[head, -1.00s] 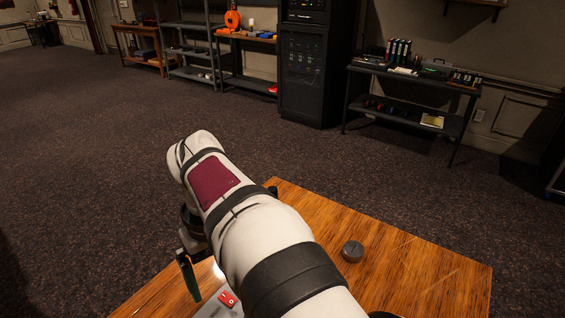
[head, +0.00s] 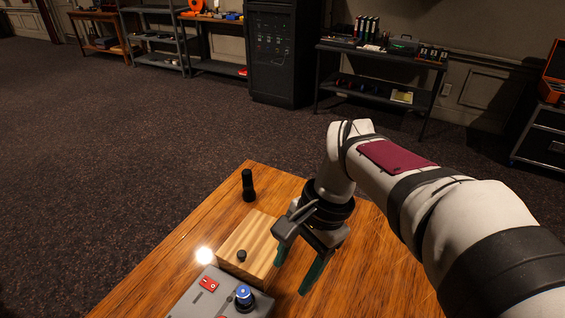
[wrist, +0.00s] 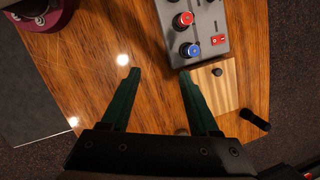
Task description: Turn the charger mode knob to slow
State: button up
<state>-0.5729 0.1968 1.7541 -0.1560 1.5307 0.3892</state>
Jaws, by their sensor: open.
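A grey box (head: 226,286) sits at the bottom of the head view. It carries a blue knob (head: 244,297) and a red switch (head: 208,284); the wrist view also shows a red-topped knob (wrist: 184,20) on it. Beside it is a wooden block (head: 262,233) with a small black knob (head: 241,256). No labels are readable, so I cannot tell which is the charger mode knob. My gripper (head: 291,274) is open and empty, with green fingers above the table, right of the block in the head view. In the wrist view my gripper (wrist: 158,74) is apart from the box.
A black flashlight-like object (head: 248,185) stands on the wooden table beyond the block. A small dark round piece (wrist: 181,132) shows between my fingers in the wrist view. Bare table (wrist: 90,55) lies left of the fingers there. Shelves and racks stand far off.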

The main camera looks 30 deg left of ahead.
jog(key=s+a+f+n+g+h, duration=0.1)
jog(key=s+a+f, duration=0.25)
jog(key=a, duration=0.65)
jog(key=s+a+f+g, duration=0.1)
jog(key=s+a+f, duration=0.25)
jog(key=a, duration=0.65)
jog(key=x, duration=1)
jog(key=w+x, duration=0.1)
jog(key=x, duration=0.4)
jog(key=shift+s+a+f, duration=0.15)
jog(key=shift+a+f, duration=0.05)
jog(key=shift+f, duration=0.3)
grip_shut()
